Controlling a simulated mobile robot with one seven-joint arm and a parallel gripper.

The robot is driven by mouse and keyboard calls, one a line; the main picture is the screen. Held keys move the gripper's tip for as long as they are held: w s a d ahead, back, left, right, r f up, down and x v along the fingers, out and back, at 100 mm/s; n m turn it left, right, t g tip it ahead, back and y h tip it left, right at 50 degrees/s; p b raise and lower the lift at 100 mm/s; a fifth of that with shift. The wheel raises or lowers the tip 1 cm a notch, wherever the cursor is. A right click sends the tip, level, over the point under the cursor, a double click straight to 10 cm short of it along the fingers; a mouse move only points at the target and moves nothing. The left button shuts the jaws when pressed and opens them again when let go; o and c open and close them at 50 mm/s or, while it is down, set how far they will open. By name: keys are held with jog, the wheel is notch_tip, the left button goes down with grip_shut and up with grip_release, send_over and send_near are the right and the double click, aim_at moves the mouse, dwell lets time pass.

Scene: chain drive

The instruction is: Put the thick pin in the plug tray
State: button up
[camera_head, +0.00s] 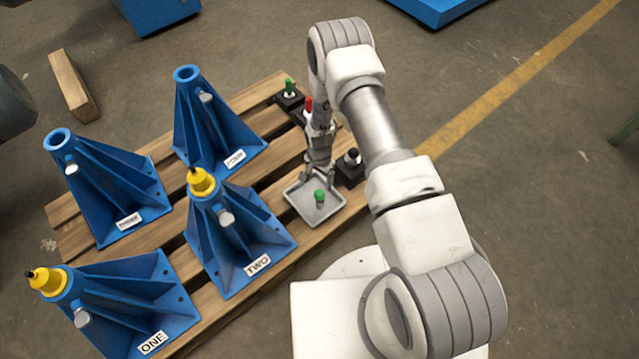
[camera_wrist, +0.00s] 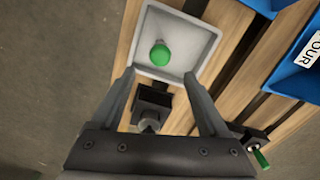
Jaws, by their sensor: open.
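The grey square plug tray (camera_head: 299,208) lies on the pallet and holds a green-topped piece (camera_head: 320,196). In the wrist view the tray (camera_wrist: 207,40) is just beyond my fingertips, with the green piece (camera_wrist: 160,54) inside. My gripper (camera_head: 318,178) is open and empty above the tray's far edge, and its two fingers are spread in the wrist view (camera_wrist: 160,76). A dark-topped pin (camera_head: 353,155) stands in a black block right of the gripper. A green-topped pin (camera_head: 289,86) and a red-topped one (camera_head: 308,103) stand farther back. I cannot tell which is the thick pin.
Several blue stands fill the pallet (camera_head: 262,182) to the left. Yellow plugs sit on stand ONE (camera_head: 45,280) and stand TWO (camera_head: 201,182); stands THREE (camera_head: 100,195) and FOUR (camera_head: 205,125) have open tops. Floor right of the pallet is clear.

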jog(key=shift+r, duration=0.55)
jog(key=w+d+r+n+t, duration=0.1)
jog(key=w+r, duration=0.1)
jog(key=r, duration=1.3)
jog(key=w+d+r+n+t, duration=0.1)
jog(key=w+d+r+n, duration=0.1)
jog(key=r, duration=1.3)
jog(key=s+d+r+n+t, duration=0.1)
jog(key=s+r, duration=0.2)
jog(key=r, duration=0.4)
jog(key=s+d+r+n, duration=0.1)
jog(key=s+r, duration=0.2)
jog(key=r, duration=0.5)
jog(key=s+d+r+n+t, duration=0.1)
jog(key=s+r, duration=0.4)
jog(key=s, duration=0.5)
jog(key=s+d+r+n+t, duration=0.1)
jog(key=s+d+r+n, duration=0.1)
jog(key=s+r, duration=0.4)
jog(key=s, duration=0.4)
jog(key=shift+s+d+r+t, duration=0.15)
jog(key=shift+s+d+t, duration=0.15)
jog(key=shift+s+d, duration=0.1)
jog(key=shift+r, duration=0.1)
